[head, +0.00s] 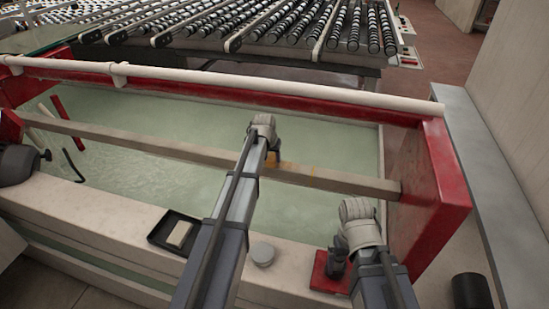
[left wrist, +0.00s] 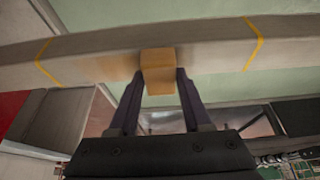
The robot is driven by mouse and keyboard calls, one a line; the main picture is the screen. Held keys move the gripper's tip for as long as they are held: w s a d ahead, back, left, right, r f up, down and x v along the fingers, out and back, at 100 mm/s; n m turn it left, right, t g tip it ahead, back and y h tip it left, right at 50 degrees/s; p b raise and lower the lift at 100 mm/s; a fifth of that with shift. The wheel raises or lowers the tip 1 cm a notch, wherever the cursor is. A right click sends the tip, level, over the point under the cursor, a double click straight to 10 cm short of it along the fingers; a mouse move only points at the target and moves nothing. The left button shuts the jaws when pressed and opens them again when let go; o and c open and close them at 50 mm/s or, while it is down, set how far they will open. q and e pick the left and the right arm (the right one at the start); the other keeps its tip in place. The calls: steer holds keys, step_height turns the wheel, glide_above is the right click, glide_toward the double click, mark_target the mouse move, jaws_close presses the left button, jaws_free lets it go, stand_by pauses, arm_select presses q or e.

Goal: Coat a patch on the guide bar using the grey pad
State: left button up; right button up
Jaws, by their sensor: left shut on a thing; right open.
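The guide bar (head: 120,138) runs across the green basin and also fills the top of the left wrist view (left wrist: 215,48). Two yellow lines mark off a stretch of it there, with a faint brownish tint near the pad. My left gripper (left wrist: 158,90) is shut on a small block-shaped pad (left wrist: 158,72), which looks ochre rather than grey. The pad appears to be against the bar between the lines; the contact itself is unclear. In the head view my left wrist mostly hides this gripper. My right gripper (head: 340,252) is low by a red stand (head: 326,277); its fingers are hard to make out.
A black tray (head: 155,236) holding a pale block (head: 180,234) and a round grey lid-like disc (head: 262,254) stand on the front ledge. A white pipe (head: 250,82) crosses behind the bar. Red end walls (head: 432,175) close the basin.

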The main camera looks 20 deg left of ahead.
arm_select(q)
steer(key=shift+a, duration=0.1)
steer(key=shift+a, duration=1.6)
steer(key=shift+s+a, duration=0.1)
steer(key=shift+a, duration=1.6)
steer(key=shift+a, duration=0.15)
steer(key=shift+a, duration=1.65)
steer(key=shift+r, duration=0.1)
